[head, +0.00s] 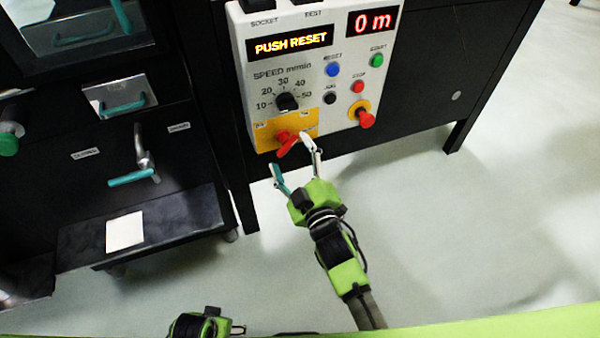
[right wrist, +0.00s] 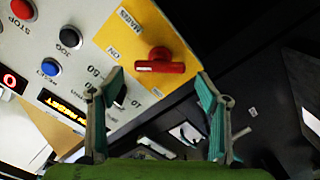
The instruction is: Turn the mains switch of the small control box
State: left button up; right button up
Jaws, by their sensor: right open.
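The small control box (head: 315,70) is a pale panel at the top centre of the head view. Its mains switch (head: 287,146) is a red handle on a yellow plate at the box's lower left. In the right wrist view the red mains switch (right wrist: 162,66) lies crosswise, near the words MAINS and ON. My right gripper (head: 292,156) is open just below the switch. In the right wrist view the switch shows between and beyond the open fingers (right wrist: 155,84); I see no grip on it. My left gripper (head: 207,325) is partly cut off at the bottom edge.
Close to the switch are a black speed knob (head: 287,102) and a red emergency button (head: 365,118) on a yellow ring. Small reset, start, stop and jog buttons sit above. A display (head: 290,44) reads PUSH RESET. Black cabinets with teal handles stand left; the floor at right is clear.

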jog(key=v, duration=0.7)
jog(key=shift+s, duration=0.15)
